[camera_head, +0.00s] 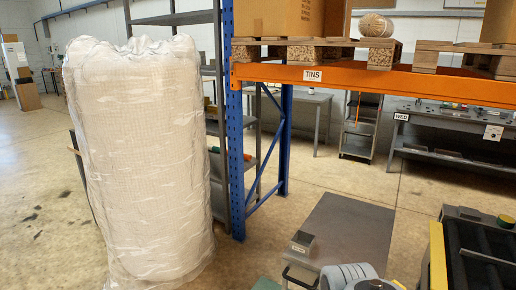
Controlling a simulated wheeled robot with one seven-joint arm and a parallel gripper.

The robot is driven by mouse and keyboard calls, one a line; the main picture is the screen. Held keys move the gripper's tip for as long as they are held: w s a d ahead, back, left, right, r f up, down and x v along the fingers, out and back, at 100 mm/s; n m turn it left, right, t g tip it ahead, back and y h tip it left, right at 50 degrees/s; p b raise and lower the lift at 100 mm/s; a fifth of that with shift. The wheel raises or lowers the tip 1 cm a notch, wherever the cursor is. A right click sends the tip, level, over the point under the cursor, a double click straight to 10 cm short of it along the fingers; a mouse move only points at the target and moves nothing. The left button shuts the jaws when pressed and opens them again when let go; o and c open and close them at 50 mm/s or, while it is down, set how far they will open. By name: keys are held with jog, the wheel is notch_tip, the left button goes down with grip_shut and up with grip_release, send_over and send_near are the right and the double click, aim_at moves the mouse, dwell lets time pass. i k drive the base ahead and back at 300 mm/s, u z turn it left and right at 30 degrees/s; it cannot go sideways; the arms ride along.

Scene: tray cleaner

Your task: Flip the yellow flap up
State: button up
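A yellow strip (437,258), which may be the yellow flap, stands along the left side of a dark machine (486,243) at the bottom right. The bottom edge of the frame cuts it off, and I cannot tell how it is hinged or whether it is up or down. White and grey rounded parts at the bottom, left of the strip, look like my own arm. My gripper's fingers do not show.
A large plastic-wrapped roll (140,160) stands at left. An orange-beamed rack (380,82) holds pallets above. Open floor lies behind the cart.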

aim_at(437, 275)
jog(key=u, duration=0.8)
jog(key=i, duration=1.5)
jog(key=z, duration=0.55)
